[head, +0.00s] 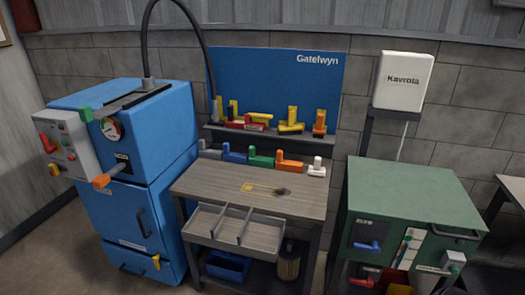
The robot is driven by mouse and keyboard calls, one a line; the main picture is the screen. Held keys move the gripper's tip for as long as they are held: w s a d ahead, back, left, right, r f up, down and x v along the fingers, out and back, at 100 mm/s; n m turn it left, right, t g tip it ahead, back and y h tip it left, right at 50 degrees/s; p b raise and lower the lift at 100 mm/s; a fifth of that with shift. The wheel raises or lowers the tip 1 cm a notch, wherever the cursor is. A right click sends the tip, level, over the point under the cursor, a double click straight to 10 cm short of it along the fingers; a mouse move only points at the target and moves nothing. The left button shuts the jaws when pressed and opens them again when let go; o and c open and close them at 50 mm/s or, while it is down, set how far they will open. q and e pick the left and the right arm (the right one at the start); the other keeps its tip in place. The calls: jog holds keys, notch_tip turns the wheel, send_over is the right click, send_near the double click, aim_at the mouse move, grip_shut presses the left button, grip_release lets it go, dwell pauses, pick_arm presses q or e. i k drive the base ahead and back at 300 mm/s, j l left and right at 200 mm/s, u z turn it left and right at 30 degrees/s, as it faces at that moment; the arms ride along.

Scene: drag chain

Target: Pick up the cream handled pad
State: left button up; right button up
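A small white or cream piece with an upright handle (316,168) sits at the right end of a row along the back edge of the wooden workbench (215,182). It looks like the cream handled pad. Left of it in the row stand similar handled pieces: an orange one (290,167), a green one (261,160), a blue one (235,155) and a grey one (209,151). Neither of my grippers shows in the head view.
A shelf (275,136) with yellow, red and orange tools hangs behind the row. A blue machine (165,120) stands left, a green cabinet (400,190) right. A divided tray (235,228) juts from the bench front. The bench top is mostly clear around a yellow-marked spot (262,188).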

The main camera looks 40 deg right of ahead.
aim_at(316, 171)
jog(key=z, duration=1.55)
